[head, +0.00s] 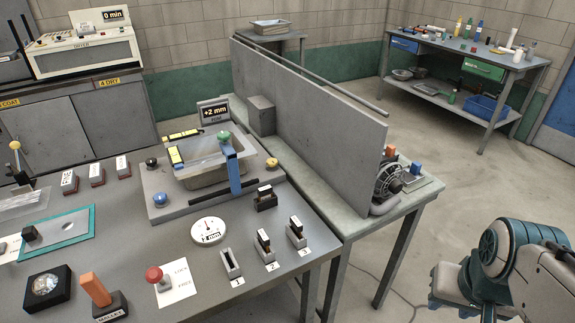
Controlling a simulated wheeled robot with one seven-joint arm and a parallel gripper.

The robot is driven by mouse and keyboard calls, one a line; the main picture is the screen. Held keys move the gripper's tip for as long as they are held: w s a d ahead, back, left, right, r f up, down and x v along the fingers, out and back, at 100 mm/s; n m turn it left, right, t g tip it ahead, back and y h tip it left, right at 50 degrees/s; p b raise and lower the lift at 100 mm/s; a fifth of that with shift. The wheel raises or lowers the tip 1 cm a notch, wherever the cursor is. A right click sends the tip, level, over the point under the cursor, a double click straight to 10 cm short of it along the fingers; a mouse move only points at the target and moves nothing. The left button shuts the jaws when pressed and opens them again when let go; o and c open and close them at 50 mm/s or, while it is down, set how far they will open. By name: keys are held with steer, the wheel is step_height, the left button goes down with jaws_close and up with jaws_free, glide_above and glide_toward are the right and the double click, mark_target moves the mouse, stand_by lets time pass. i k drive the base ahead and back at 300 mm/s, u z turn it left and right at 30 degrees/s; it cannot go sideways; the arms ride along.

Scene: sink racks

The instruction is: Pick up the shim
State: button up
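Small upright blocks with dark, orange and white parts stand in the grey holders marked 2 (264,247) and 3 (296,234) at the front right of the grey table. I cannot tell which of these is the shim. Part of my arm shows at the lower right, off the table. My gripper is not in view.
A basin (218,168) with a blue upright clamp (234,172) stands behind the holders. A tall grey panel (300,110) rises beyond. Open floor (440,205) lies right of the table.

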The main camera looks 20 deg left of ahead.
mark_target(264, 193)
steer(key=u, duration=0.7)
steer(key=i, duration=0.9)
steer(key=u, duration=0.9)
